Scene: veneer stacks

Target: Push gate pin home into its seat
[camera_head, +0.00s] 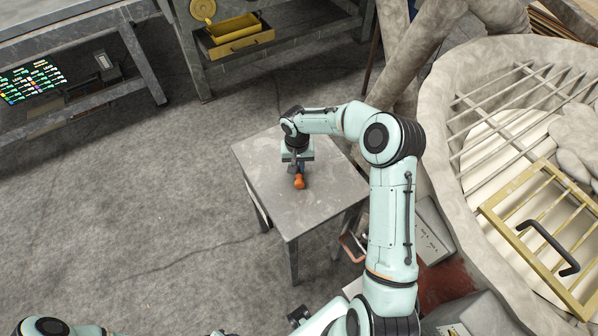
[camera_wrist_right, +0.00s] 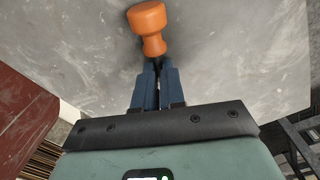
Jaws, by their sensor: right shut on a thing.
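An orange knobbed pin (camera_head: 299,182) is at the small grey table (camera_head: 262,160). It also shows in the right wrist view (camera_wrist_right: 148,22), with a round head and a narrower neck. My right gripper (camera_head: 298,168) reaches down over the table. Its dark blue fingers (camera_wrist_right: 157,70) are shut on the lower, thin part of the pin, which is mostly hidden between them. I cannot tell whether the pin touches the tabletop. A yellow barred gate (camera_head: 497,219) with a black handle lies at the right. I cannot make out the pin's seat. My left gripper does not show.
A large pale stone-like basin (camera_head: 440,150) with metal bars fills the right side. A workbench with a yellow tray (camera_head: 238,33) stands at the back. A shelf with small coloured items (camera_head: 32,80) is at the left. The floor left of the table is clear.

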